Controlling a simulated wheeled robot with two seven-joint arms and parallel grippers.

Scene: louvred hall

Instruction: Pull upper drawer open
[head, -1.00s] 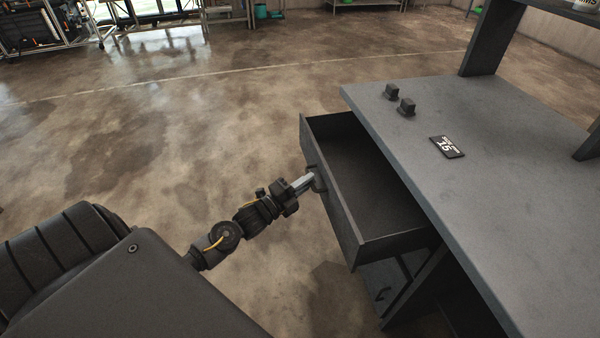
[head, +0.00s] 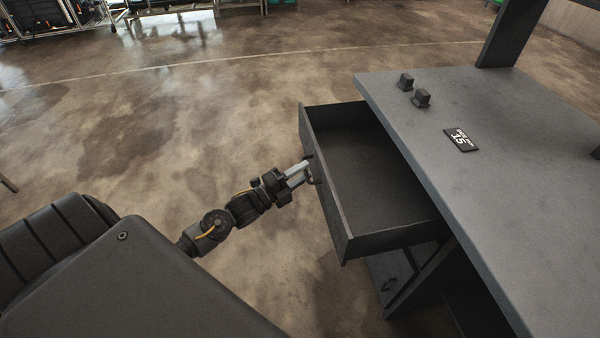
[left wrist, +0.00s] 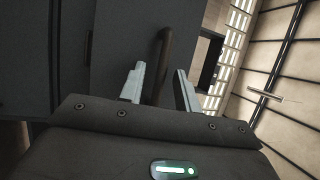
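The upper drawer (head: 372,180) is dark grey, empty inside, and stands pulled well out from under the workbench top. Its front panel (head: 325,190) faces my left arm. My left gripper (head: 303,171) is at the drawer's handle (head: 314,170), on the outer side of the front. In the left wrist view the two pale fingers (left wrist: 160,70) are spread apart, with the dark bar handle (left wrist: 164,55) between them and gaps beside it. My right gripper is not in view.
The workbench top (head: 500,190) carries two small dark blocks (head: 414,92) and a black label marked 15 (head: 461,140). A lower compartment with a handle (head: 388,284) sits beneath the drawer. The floor (head: 200,120) left of the drawer is clear.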

